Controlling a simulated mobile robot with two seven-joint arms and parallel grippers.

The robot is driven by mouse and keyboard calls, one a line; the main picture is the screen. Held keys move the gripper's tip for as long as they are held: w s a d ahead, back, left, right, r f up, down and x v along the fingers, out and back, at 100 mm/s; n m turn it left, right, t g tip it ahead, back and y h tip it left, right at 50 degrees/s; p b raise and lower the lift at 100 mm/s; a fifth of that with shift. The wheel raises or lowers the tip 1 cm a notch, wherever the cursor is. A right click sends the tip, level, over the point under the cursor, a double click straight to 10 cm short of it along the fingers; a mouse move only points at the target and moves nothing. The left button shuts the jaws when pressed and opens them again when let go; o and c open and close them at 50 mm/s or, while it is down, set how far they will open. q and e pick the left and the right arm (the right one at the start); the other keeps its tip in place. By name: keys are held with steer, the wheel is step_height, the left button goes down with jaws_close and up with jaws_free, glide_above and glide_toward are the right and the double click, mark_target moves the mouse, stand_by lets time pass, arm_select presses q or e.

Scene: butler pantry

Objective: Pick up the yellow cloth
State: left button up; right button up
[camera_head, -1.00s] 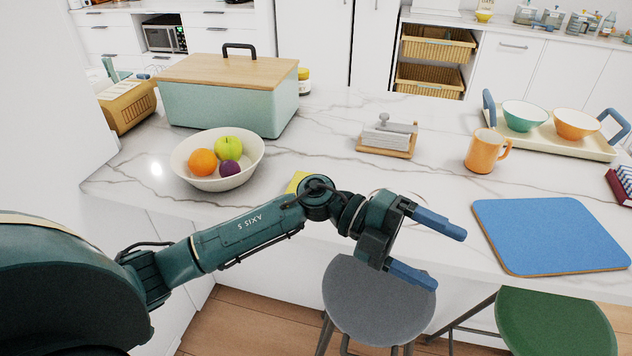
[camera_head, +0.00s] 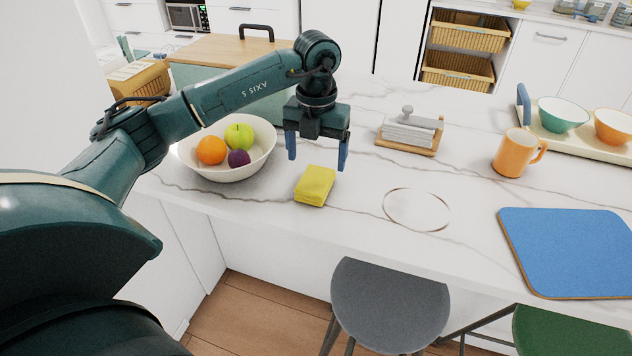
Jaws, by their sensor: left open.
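The yellow cloth (camera_head: 315,186) lies folded on the white marble counter, near its front edge and right of the fruit bowl. My left gripper (camera_head: 317,160) points down just above and behind the cloth, with its two blue fingers spread apart. It is open and empty. The whole top of the cloth shows. My right gripper is not in the picture.
A white bowl (camera_head: 215,174) with fruit stands close left of the gripper. A napkin holder (camera_head: 408,146), an orange mug (camera_head: 510,154) and a blue board (camera_head: 570,250) are to the right. A thin ring (camera_head: 388,208) marks bare counter. Stools (camera_head: 390,300) stand in front.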

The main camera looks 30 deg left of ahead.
mark_target(315, 179)
arm_select(q)
step_height(315, 179, down, 6)
steer(key=shift+a+f+p, duration=0.1)
steer(key=shift+f+p, duration=0.15)
steer(key=shift+p, duration=0.3)
steer(key=c, duration=1.1)
